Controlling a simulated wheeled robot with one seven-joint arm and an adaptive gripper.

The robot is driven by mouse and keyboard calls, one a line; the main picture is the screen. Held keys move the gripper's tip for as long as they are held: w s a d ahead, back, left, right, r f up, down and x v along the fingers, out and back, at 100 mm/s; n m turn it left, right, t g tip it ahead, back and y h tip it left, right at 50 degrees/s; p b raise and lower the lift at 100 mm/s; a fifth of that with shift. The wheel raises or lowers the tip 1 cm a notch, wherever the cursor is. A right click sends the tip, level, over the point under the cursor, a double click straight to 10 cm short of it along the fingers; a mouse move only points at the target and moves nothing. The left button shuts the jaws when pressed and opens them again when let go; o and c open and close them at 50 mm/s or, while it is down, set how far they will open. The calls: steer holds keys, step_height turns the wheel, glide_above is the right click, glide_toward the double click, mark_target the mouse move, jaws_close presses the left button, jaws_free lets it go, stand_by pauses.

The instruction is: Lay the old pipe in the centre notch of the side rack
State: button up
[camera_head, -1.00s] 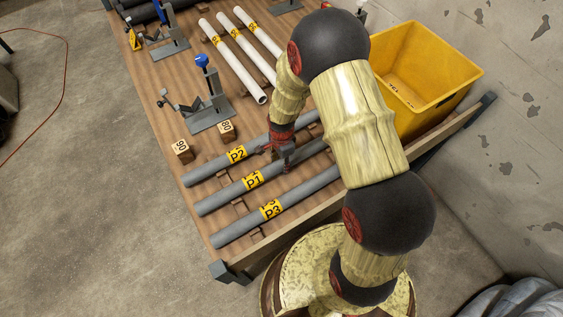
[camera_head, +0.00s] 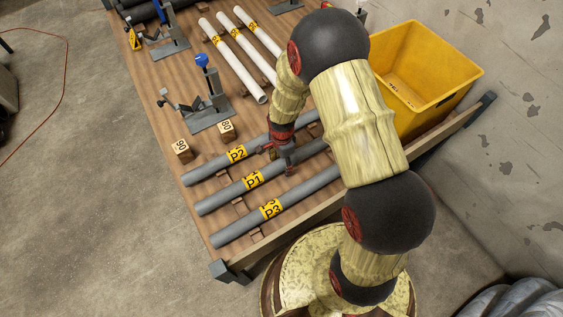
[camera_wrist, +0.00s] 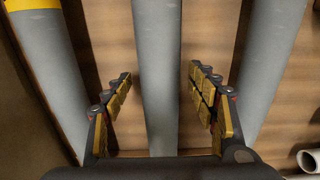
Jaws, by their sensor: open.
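Three grey pipes with yellow labels lie side by side in the side rack (camera_head: 239,206) along the table's near edge: P2 (camera_head: 205,171), P1 (camera_head: 217,201) and P3 (camera_head: 236,231). P1 is the middle one and lies in the centre of the rack. My gripper (camera_head: 281,160) is over P1, right of its label. In the wrist view the middle pipe (camera_wrist: 158,80) runs between my open fingers, with a gap on both sides. The notch under my gripper is hidden. The pictures do not mark which pipe is the old one.
Blocks marked 90 (camera_head: 182,151) and 80 (camera_head: 226,131) stand behind P2. A clamp stand with a blue knob (camera_head: 209,112) is beyond them. White pipes (camera_head: 233,61) lie farther back. A yellow bin (camera_head: 425,85) stands at right.

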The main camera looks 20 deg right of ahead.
step_height(320, 180, up, 12)
stand_by(0.6)
stand_by(0.5)
